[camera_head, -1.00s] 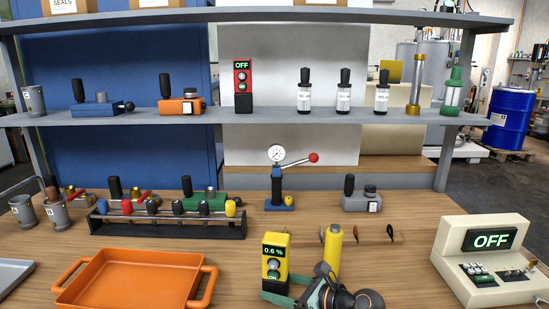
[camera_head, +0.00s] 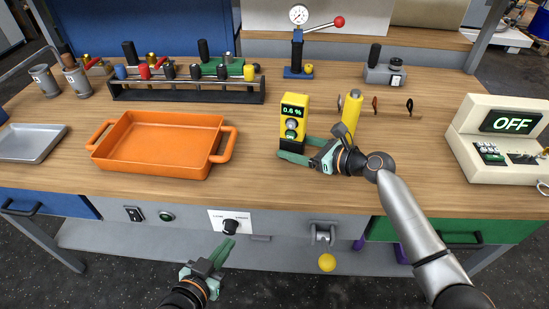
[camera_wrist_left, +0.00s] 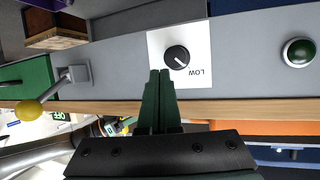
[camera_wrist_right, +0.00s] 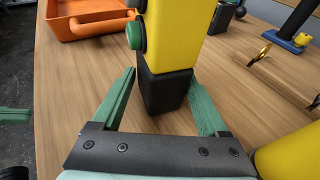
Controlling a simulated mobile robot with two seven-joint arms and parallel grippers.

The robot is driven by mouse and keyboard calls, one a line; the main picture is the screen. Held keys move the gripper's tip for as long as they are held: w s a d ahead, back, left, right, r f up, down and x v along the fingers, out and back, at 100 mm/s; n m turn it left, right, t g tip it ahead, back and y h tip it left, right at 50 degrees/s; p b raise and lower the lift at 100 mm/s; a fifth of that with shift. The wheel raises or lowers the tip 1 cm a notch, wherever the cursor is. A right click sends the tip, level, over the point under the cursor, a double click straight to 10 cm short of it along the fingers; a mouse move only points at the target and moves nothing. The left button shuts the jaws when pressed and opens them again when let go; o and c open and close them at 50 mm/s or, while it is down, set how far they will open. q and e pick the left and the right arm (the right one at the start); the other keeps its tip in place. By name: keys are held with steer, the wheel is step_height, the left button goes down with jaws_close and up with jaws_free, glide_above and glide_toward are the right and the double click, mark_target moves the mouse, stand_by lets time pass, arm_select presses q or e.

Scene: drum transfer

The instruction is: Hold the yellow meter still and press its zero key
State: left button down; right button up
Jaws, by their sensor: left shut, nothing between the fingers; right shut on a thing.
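The yellow meter (camera_head: 294,112) stands upright on the bench, its green display reading 0.6 %. Its front has a grey round button (camera_head: 291,124) and a green one (camera_head: 290,134) below; I cannot read their labels here. My right gripper (camera_head: 292,151) is shut on the meter's black base, a finger on either side. In the right wrist view the black base (camera_wrist_right: 166,90) sits between the fingers. My left gripper (camera_head: 229,244) is shut and empty, in front of the bench and below its top edge, well apart from the meter. Its closed fingertips show in the left wrist view (camera_wrist_left: 160,76).
An orange tray (camera_head: 150,145) lies left of the meter. A yellow cylinder (camera_head: 351,112) stands close on its right. The bench front carries a dial (camera_head: 230,227) near my left gripper and a yellow ball lever (camera_head: 327,262). A cream OFF box (camera_head: 470,125) is at right.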

arm_select(q)
steer(key=w+d+r+t+h, duration=0.1)
steer(key=r, duration=0.2)
steer(key=w+d+r+m+t+h, duration=0.1)
steer(key=w+r, duration=0.1)
steer(key=r, duration=0.2)
steer(key=w+r+m+t+h, duration=0.1)
steer(key=w+r, duration=0.1)
steer(key=r, duration=0.2)
steer(key=shift+d+r+t, duration=0.1)
steer(key=shift+d+t, duration=0.3)
steer(key=w+d+r+n+t+y, duration=0.1)
steer(key=w+d+r+n+y, duration=0.1)
steer(key=w+d+r, duration=0.5)
steer(key=shift+d+r+n+y, duration=0.3)
steer(key=shift+d+r+n, duration=0.1)
steer(key=shift+d+r, duration=0.4)
